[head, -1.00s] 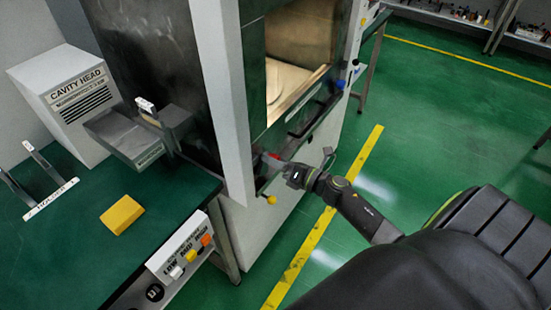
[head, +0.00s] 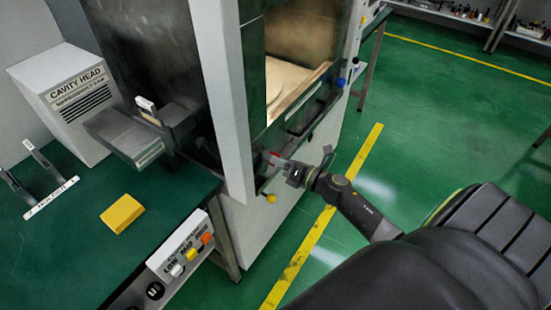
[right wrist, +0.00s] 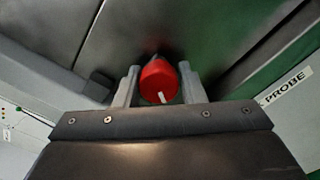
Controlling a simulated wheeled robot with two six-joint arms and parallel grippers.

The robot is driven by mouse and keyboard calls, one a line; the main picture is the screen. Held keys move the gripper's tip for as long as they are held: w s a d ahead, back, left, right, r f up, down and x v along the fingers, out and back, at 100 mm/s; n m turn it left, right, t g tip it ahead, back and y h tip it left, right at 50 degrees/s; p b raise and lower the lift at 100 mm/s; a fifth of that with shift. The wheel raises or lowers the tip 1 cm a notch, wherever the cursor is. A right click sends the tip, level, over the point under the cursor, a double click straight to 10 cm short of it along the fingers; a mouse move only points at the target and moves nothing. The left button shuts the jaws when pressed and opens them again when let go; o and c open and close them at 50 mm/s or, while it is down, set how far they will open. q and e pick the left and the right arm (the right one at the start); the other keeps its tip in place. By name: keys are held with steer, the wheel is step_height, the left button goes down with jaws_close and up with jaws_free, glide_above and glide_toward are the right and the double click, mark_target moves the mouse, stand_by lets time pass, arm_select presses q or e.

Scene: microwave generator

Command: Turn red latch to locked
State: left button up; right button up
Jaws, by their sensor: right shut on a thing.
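The red latch (right wrist: 159,82) is a round red knob with a short white mark, seen in the right wrist view. The mark points down and slightly right in that view. My right gripper (right wrist: 158,88) has one finger on each side of the knob and is shut on it. In the head view the right gripper (head: 282,165) is at the lower front of the machine, and only a bit of the red latch (head: 272,155) shows beside it. Any locked or unlocked label is not readable. My left gripper is not in view.
A yellow-tipped knob (head: 271,198) sits just below the right gripper, and a blue knob (head: 340,83) is farther right. The machine's lit chamber (head: 290,75) is above. A green bench (head: 75,235) with a yellow block (head: 122,213) is at left.

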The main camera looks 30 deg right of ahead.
steer(key=m+p, duration=0.2)
steer(key=m, duration=0.2)
steer(key=shift+r+m, duration=0.15)
steer(key=shift+m, duration=0.15)
steer(key=m+p, duration=0.2)
steer(key=m, duration=0.2)
steer(key=shift+m+p, duration=0.3)
steer(key=shift+p, duration=0.05)
steer(key=m+p, duration=0.2)
steer(key=m, duration=0.2)
steer(key=shift+a, duration=0.1)
steer(key=shift+m+p, duration=0.9)
steer(key=shift+m, duration=1.2)
steer(key=o, duration=0.9)
steer(key=shift+o, duration=0.2)
steer(key=shift+f, duration=0.2)
